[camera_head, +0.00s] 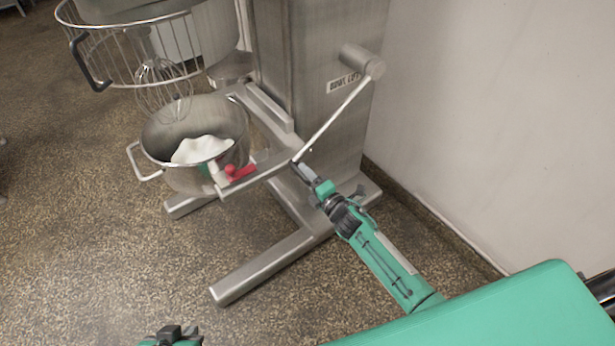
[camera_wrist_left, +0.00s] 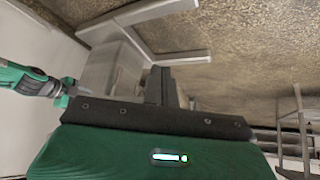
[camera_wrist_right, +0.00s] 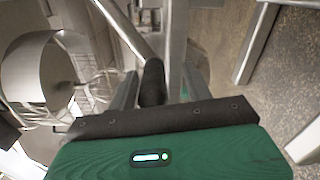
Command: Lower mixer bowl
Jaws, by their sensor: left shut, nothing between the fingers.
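The steel mixer bowl (camera_head: 158,135) holds a white mass and sits in the bowl arms (camera_head: 265,165), below the whisk (camera_head: 160,85). The bowl lift lever (camera_head: 335,115) slants down and left from its pivot on the mixer column. My right gripper (camera_head: 303,170) is at the lever's lower end. In the right wrist view the lever's dark grip (camera_wrist_right: 152,82) lies between the spread fingers of that gripper (camera_wrist_right: 160,90), with a gap visible on the right side. My left gripper (camera_wrist_left: 162,85) is shut and empty, and partly cut off at the head view's bottom edge (camera_head: 172,336).
The mixer column (camera_head: 310,60) stands on floor legs (camera_head: 265,268) that extend toward the lower left. A wire guard (camera_head: 125,65) surrounds the whisk. A wall (camera_head: 480,120) closes off the right side. The floor at left is clear.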

